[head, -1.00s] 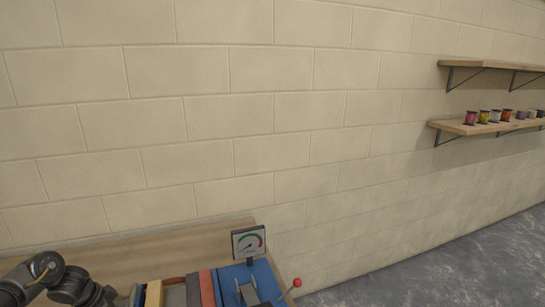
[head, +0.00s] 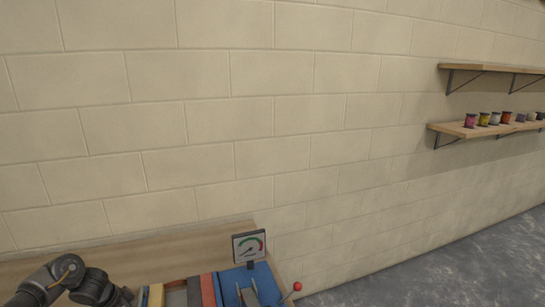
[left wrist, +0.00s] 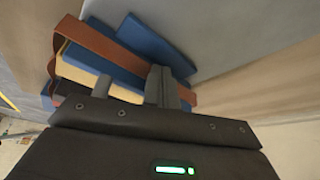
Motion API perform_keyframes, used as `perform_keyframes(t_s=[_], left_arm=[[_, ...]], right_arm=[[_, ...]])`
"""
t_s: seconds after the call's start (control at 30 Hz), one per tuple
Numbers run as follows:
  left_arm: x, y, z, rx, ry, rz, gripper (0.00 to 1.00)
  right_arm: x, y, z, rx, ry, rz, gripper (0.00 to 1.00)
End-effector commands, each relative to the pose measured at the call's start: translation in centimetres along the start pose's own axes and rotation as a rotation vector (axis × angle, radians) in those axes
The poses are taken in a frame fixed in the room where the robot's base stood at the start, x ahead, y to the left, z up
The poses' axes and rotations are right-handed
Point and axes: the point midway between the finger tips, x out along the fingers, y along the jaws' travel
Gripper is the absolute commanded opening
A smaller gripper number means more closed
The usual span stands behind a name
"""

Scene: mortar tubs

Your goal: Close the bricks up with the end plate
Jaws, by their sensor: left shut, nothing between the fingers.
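I cannot tell for certain which piece is the end plate. In the left wrist view my left gripper (left wrist: 163,88) is shut and empty, close beside a blue slab (left wrist: 105,63) and a yellow slab (left wrist: 88,63).
A dial gauge (head: 249,246) rises behind the clamp. The wooden bench (head: 120,245) backs onto a block wall. A shelf (head: 470,128) with several small coloured spools is at the right, well away. A red-brown strip (left wrist: 110,48) runs past the slabs.

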Motion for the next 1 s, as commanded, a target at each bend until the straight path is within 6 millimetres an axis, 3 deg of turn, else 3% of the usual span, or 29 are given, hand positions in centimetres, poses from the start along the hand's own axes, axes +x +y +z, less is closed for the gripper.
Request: perform_keyframes(t_s=[1.0], left_arm=[[1.8, 2.7, -4.3, 0.002, 0.004, 0.003, 0.00]], right_arm=[[-1.6, 0.1, -0.2, 0.000, 0.000, 0.000, 0.00]])
